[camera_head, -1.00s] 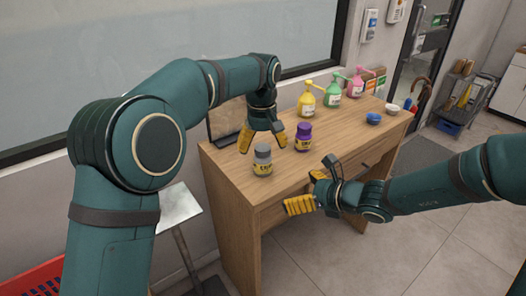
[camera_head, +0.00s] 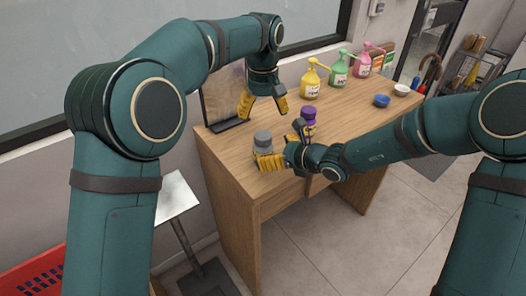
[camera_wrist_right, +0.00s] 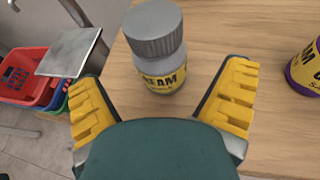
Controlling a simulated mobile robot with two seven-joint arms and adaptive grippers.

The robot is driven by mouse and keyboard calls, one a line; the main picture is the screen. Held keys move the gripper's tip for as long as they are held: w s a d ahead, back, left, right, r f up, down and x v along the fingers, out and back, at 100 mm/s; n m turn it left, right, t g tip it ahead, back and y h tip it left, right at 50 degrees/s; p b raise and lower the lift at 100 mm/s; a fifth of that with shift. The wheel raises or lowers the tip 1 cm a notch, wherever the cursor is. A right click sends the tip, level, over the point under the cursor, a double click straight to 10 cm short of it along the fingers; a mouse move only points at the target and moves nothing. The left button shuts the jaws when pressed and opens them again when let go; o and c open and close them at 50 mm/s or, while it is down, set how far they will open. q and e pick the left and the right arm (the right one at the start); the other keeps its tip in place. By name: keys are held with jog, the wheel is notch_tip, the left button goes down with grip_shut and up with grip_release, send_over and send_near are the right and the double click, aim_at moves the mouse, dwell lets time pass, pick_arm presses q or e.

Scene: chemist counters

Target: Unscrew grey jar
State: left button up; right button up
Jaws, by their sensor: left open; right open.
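The grey jar (camera_head: 263,142) stands upright on the wooden counter near its front left edge, with its grey lid on. In the right wrist view the grey jar (camera_wrist_right: 158,50) has a yellow label and stands ahead of and between the two spread yellow fingers. My right gripper (camera_head: 283,158) is open, low beside the jar, and hides part of its label; it also shows in the right wrist view (camera_wrist_right: 165,105). It does not appear closed on the jar. My left gripper (camera_head: 263,103) is open and empty above the counter, behind the jar, with its fingers pointing down.
A purple jar (camera_head: 308,115) stands right of the grey jar, close to my right gripper. Yellow (camera_head: 312,80), green (camera_head: 339,72) and pink (camera_head: 362,63) pump bottles stand at the back. A blue bowl (camera_head: 382,100) and white bowl (camera_head: 401,90) sit at the right.

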aim_at(262, 149)
jog(key=shift+x, duration=2.45)
